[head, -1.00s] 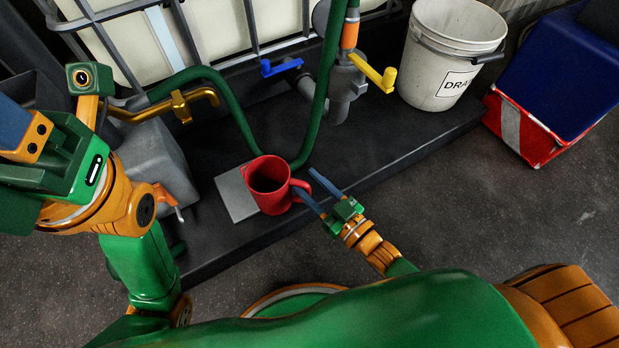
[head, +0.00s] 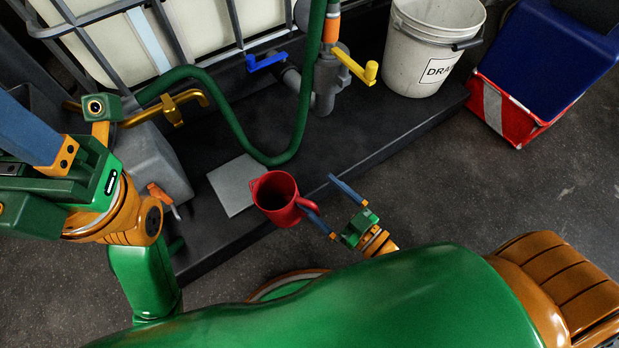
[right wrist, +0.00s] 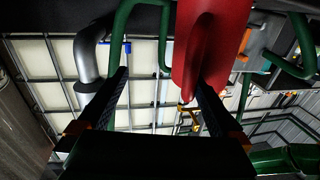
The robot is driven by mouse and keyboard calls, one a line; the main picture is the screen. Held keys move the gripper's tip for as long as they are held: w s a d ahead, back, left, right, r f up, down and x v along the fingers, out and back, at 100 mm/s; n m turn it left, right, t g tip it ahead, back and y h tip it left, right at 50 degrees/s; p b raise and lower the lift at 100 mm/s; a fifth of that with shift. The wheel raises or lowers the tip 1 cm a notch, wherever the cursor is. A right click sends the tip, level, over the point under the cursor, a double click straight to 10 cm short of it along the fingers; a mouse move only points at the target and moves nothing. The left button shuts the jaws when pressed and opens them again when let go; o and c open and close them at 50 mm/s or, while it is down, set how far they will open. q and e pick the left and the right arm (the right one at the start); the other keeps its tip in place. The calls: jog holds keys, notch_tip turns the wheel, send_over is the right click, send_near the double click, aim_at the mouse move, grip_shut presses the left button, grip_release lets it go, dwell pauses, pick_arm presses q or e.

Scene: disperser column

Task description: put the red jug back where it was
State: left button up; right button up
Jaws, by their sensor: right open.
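The red jug (head: 275,198) is upright, open top toward the head camera, with its handle toward my right gripper (head: 332,205). It overlaps the right edge of a grey square plate (head: 229,190) in the head view; whether it touches the black platform or hangs above it I cannot tell. My right gripper is open, its two blue fingers apart. One finger lies at the jug's handle and the other is clear of it. In the right wrist view the jug (right wrist: 210,45) is close, beyond the fingers and near the right one. My left gripper (head: 30,130) is partly cut off at the left.
A green hose (head: 235,122) loops down behind the plate. Blue (head: 266,62) and yellow (head: 357,67) valve handles stand behind. A white drain bucket (head: 415,65) is on the black platform (head: 385,125). A blue-and-red box (head: 520,110) is at the right.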

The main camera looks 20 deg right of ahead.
jog(key=shift+s, duration=0.1)
grip_shut()
dwell(0.3)
jog(key=shift+s+d, duration=0.1)
